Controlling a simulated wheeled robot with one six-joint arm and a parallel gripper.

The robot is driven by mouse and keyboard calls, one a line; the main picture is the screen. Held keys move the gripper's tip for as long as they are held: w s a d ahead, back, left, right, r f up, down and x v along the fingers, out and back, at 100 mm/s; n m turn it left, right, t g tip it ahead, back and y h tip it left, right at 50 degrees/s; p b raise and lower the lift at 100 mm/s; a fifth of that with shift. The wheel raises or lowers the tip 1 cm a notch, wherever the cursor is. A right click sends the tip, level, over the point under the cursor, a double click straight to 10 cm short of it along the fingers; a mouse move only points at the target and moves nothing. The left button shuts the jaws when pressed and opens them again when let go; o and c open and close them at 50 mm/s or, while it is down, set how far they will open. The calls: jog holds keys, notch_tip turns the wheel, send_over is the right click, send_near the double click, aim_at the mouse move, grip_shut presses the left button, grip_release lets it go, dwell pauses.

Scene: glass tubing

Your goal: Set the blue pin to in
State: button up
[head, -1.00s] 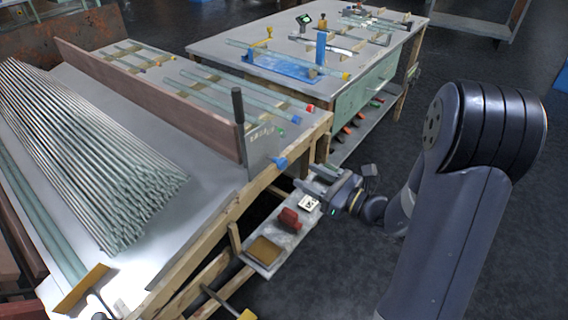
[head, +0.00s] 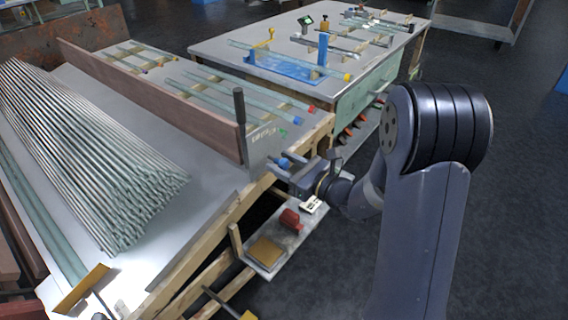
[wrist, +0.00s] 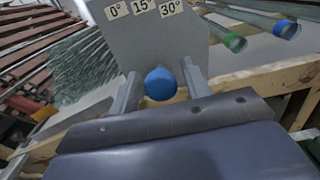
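The blue pin (head: 284,162) shows its round blue head at the front edge of the left bench, by the foot of a grey upright plate (head: 258,145). In the wrist view the pin head (wrist: 160,84) sits between my two fingers, below the plate's 0°, 15° and 30° labels (wrist: 143,6). My gripper (head: 282,167) is open around the pin head, with a visible gap on each side. How far the pin goes into the plate is hidden behind its head.
A black handle (head: 239,104) stands up from the plate. Glass tubes (head: 90,150) lie bundled on the left bench. Below the gripper, a low shelf (head: 262,257) holds a red block (head: 290,219). A second bench (head: 215,44) with a blue fixture (head: 280,66) stands behind.

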grip_shut()
dwell(0.3)
jog(key=shift+b+x, duration=0.4)
jog(key=shift+x, duration=0.85)
jog(key=shift+r, duration=0.1)
jog(key=shift+c, duration=1.3)
grip_release()
jog(key=o, duration=0.4)
jog(key=v, duration=1)
jog(key=shift+s+d+p, duration=0.2)
jog(key=shift+d+p, duration=0.05)
jog(key=shift+p, duration=0.1)
